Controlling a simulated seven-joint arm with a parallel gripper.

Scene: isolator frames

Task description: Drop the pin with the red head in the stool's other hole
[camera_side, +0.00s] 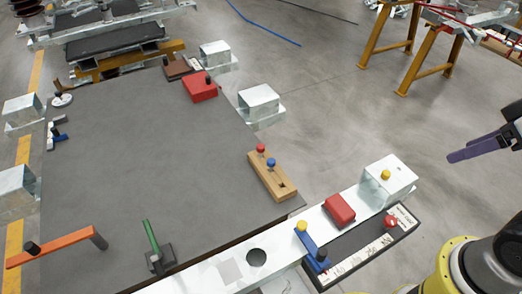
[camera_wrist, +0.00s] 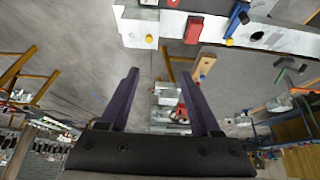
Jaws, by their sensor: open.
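The wooden stool (camera_side: 266,178) is a light-brown block on the grey table, near its right corner in the side view. The pin with the red head (camera_side: 261,148) stands upright at its far end. A blue-headed pin (camera_side: 271,162) stands beside it, towards the middle. A dark open hole (camera_side: 282,186) shows at the near end. In the wrist view the stool (camera_wrist: 206,62) is small, and its pins are too small to tell clearly. My gripper (camera_wrist: 160,76) is open and empty, with long purple fingers. In the side view it shows at the right edge, well away from the stool.
A pale metal beam (camera_side: 205,272) runs along the table's near edge. It carries a red block (camera_side: 340,210), a blue part (camera_side: 312,245) and a box with a yellow knob (camera_side: 386,174). A red box (camera_side: 200,87) sits at the table's far corner. The table's middle is clear.

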